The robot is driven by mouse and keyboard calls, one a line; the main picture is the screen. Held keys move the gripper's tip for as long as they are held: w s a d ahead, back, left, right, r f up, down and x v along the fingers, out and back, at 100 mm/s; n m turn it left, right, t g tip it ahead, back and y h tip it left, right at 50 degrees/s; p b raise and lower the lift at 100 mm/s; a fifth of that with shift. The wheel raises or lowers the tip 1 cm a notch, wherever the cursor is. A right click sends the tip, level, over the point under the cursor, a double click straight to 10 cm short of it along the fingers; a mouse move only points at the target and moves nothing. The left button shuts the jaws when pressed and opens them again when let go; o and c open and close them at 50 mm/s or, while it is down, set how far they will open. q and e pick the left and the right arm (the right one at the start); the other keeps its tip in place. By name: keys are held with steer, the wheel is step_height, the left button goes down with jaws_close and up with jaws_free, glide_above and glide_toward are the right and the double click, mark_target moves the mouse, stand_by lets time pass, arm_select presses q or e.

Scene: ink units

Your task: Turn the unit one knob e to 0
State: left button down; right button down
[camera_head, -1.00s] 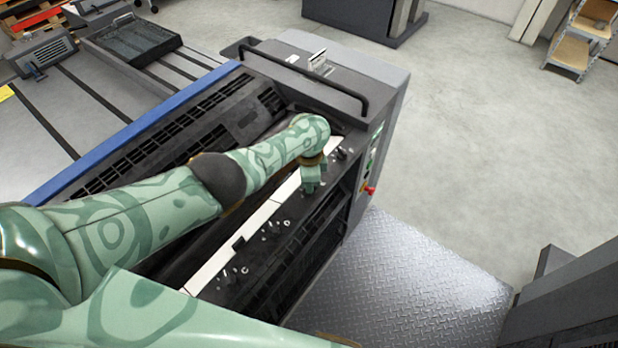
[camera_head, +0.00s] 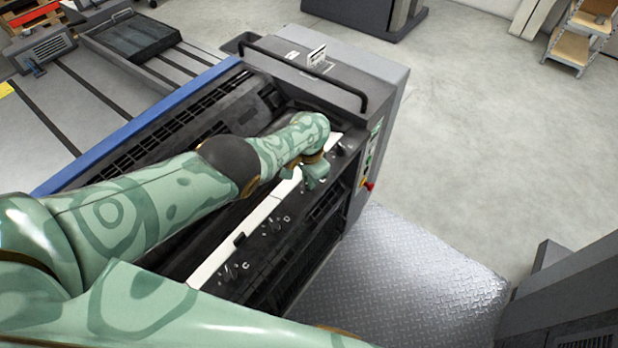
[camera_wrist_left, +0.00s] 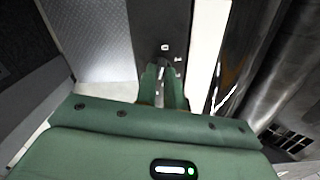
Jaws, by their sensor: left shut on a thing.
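My left gripper (camera_head: 315,178) reaches down to the dark knob panel of the printing unit (camera_head: 258,252). In the left wrist view its two green fingers (camera_wrist_left: 164,82) are close together, shut around a small dark knob (camera_wrist_left: 163,62), with white marks beside it. By its place after the knobs lettered C (camera_head: 231,272) and D (camera_head: 272,226), this is knob e. In the head view the gripper hides it, and I cannot read its setting. My right gripper is not in view.
Another knob (camera_head: 343,149) sits beyond the gripper. A black handrail (camera_head: 315,80) crosses the unit's far end, and a red switch (camera_head: 369,186) sticks out at its side. A diamond-plate step (camera_head: 400,285) lies to the right, with open floor beyond.

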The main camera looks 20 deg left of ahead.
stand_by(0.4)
arm_select(q)
steer(key=c, duration=1.5)
jaws_free()
step_height(320, 180, up, 16)
steer(key=p, duration=1.2)
steer(key=shift+r, duration=0.2)
